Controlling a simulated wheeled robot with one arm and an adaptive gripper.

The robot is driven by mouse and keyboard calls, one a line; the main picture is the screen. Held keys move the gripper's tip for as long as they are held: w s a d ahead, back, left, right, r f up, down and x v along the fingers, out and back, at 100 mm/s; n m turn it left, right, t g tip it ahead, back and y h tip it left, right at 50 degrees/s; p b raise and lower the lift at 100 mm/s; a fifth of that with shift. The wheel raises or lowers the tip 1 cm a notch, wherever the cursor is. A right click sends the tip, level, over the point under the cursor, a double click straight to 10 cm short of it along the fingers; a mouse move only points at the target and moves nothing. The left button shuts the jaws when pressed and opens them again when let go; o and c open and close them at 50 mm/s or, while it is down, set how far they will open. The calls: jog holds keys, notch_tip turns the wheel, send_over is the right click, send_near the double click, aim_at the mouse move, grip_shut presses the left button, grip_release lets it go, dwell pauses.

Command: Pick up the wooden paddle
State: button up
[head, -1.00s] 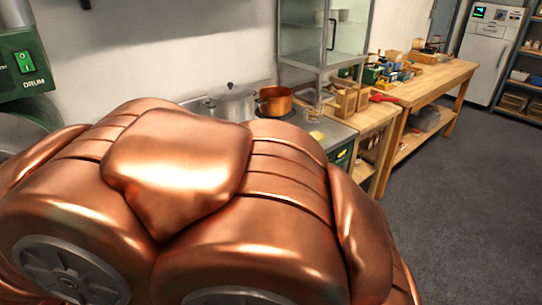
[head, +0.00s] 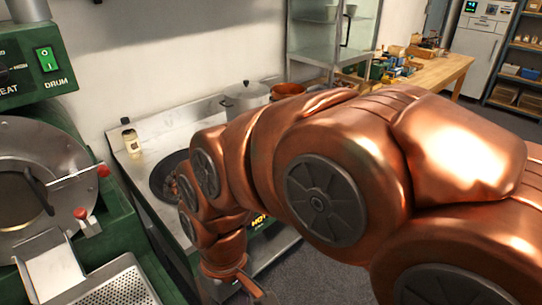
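I cannot make out a wooden paddle in the head view. My copper-coloured arm reaches across the middle and right of the view and bends down in front of the steel counter. Only part of my gripper (head: 254,290) shows at the bottom edge, below the wrist. Its fingertips are cut off or too unclear to tell whether they are open or shut, or whether they hold anything.
A steel counter (head: 149,147) has a round dark pan (head: 163,178) sunk in it, a small jar (head: 131,138), a lidded pot (head: 246,97) and a copper pot (head: 288,90). A green drum roaster (head: 100,250) stands at left. A wooden bench (head: 448,67) stands behind.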

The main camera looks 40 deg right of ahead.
jog(key=w+a+n+t+y+b, duration=0.2)
jog(key=w+t+y+b, duration=0.15)
jog(key=w, duration=1.05)
jog(key=w+d+t+y+b, duration=0.2)
jog(key=w+d+t, duration=0.5)
jog(key=w+d, duration=0.95)
jog(key=d+f+m+t+h+b, duration=0.1)
jog(key=d+f+h, duration=0.1)
jog(key=d, duration=0.8)
jog(key=d+f+m+t+h+b, duration=0.1)
jog(key=d+f+t+h, duration=0.1)
jog(key=d, duration=0.9)
jog(key=s+d+f+m+t+h+b, duration=0.1)
jog(key=d+f+h, duration=0.2)
jog(key=d, duration=0.7)
jog(key=shift+s+d+f+t, duration=0.1)
jog(key=shift+d+f+t, duration=0.15)
jog(key=shift+d+t, duration=0.15)
jog(key=x, duration=0.2)
jog(key=p+x, duration=0.2)
jog(key=x, duration=0.1)
jog(key=shift+w+a+f, duration=0.25)
jog(key=shift+w+a, duration=0.05)
jog(key=shift+a, duration=0.1)
jog(key=shift+x, duration=0.9)
